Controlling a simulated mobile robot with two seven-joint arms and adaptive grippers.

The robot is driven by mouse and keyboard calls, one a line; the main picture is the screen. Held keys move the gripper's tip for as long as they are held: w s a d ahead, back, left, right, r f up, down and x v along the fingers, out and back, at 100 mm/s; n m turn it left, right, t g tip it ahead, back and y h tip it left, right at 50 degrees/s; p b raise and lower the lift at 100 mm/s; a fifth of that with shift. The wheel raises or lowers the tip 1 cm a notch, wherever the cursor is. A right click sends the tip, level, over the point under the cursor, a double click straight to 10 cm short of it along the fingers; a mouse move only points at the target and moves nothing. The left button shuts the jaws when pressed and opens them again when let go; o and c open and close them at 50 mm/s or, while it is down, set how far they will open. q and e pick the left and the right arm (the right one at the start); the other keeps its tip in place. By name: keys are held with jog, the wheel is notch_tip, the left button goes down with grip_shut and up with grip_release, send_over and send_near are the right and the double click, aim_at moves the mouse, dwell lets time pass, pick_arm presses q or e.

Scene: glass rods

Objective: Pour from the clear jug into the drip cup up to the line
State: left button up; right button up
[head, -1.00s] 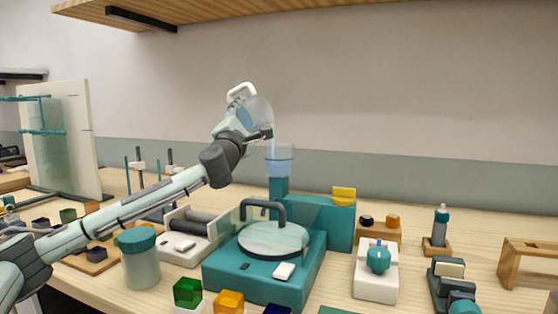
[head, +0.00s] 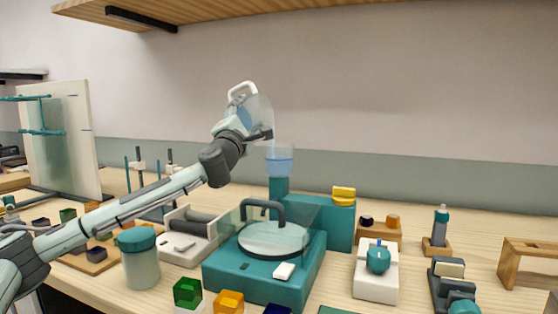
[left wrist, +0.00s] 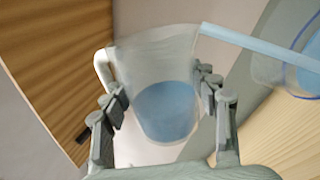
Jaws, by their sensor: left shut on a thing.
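My left gripper (head: 243,135) is shut on the clear jug (head: 261,113) and holds it raised and tilted to the right above the drip cup. In the left wrist view the jug (left wrist: 155,60) sits between the two fingers, with blue liquid (left wrist: 166,112) in it. A thin blue stream (left wrist: 250,42) runs from its lip to the drip cup (left wrist: 306,78). In the head view the clear drip cup (head: 279,166) stands on top of a teal column and looks bluish inside. A blue line rings the cup, but the level against it is hard to tell. My right gripper is out of view.
The teal machine (head: 262,285) with a round plate and dark handle stands below the jug. A yellow piece (head: 344,191) sits on its back block. A lidded jar (head: 140,262), coloured cubes and small stands crowd the table. A wooden shelf (head: 200,10) hangs above.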

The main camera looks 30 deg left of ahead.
pick_arm(q)
jog(key=shift+r+m, duration=0.2)
jog(key=shift+m, duration=0.1)
dwell(0.8)
jog(key=n, duration=0.2)
jog(key=w+n+g+y, duration=0.1)
jog(key=n, duration=0.1)
jog(key=n+g+y, duration=0.1)
jog(key=n, duration=0.1)
jog(key=shift+w+d+f, duration=0.1)
jog(key=shift+w+d, duration=0.15)
jog(key=shift+d, duration=0.05)
jog(key=n, duration=0.2)
jog(key=n+g, duration=0.1)
jog(key=shift+w+d+f+n+y, duration=0.1)
jog(key=shift+d+n+y, duration=0.05)
jog(key=shift+n+y, duration=0.2)
jog(key=n+g, duration=0.1)
jog(key=n, duration=0.1)
jog(key=n+g, duration=0.1)
jog(key=n, duration=0.1)
jog(key=shift+d, duration=0.4)
jog(key=shift+f, duration=0.1)
jog(key=shift+s, duration=0.2)
jog(key=s+d+r, duration=0.2)
jog(key=s+r, duration=0.1)
jog(key=s, duration=0.6)
jog(key=shift+s, duration=0.3)
